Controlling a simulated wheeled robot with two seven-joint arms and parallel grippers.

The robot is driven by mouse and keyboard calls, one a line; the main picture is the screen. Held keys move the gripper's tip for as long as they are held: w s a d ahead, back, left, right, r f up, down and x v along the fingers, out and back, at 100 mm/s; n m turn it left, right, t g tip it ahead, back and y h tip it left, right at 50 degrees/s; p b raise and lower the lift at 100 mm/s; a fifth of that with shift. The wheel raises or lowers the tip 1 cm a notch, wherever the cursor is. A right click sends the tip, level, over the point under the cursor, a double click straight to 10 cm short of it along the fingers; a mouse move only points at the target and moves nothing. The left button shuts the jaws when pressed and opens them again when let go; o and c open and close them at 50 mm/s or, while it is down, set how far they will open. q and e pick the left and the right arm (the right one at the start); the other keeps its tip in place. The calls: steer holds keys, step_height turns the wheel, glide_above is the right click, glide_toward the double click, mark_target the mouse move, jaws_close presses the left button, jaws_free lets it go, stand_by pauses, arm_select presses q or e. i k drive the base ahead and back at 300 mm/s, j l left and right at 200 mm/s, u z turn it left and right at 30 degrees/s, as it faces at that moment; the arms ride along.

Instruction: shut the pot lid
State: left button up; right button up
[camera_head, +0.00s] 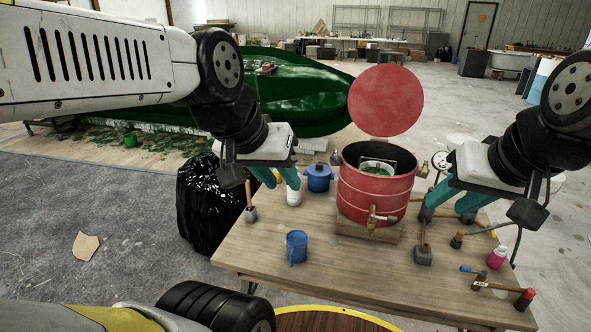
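The red pot (352,200) stands upright on a wooden board on the table, with brass fittings on its front. Its round red lid (385,101) stands raised above the back of the pot, so the mouth is open. A metal and green item (377,167) shows inside. My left gripper (277,180), with teal fingers apart, is left of the pot, above the table's back left part and clear of the lid. My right gripper (448,206), teal fingers also apart, is close to the pot's right side. I cannot tell whether it touches anything there.
The wooden table (335,262) also holds a blue lidded pot (318,178), a blue mug (297,247), a white bottle (294,194), a pink bottle (497,257) and a hammer (497,287). A black bag (205,207) stands left. The table's front middle is clear.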

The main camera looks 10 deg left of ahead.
mark_target(385, 100)
steer(key=i+j+z, duration=0.15)
steer(key=j, duration=0.25)
steer(key=i+j+z, duration=0.15)
steer(key=j, duration=0.2)
steer(key=i+j+z, duration=0.2)
steer(key=j, duration=0.25)
steer(key=l+u, duration=0.15)
steer(key=u, duration=0.3)
steer(key=l+u, duration=0.2)
steer(key=u, duration=0.2)
steer(key=l+u, duration=0.2)
steer(key=u, duration=0.25)
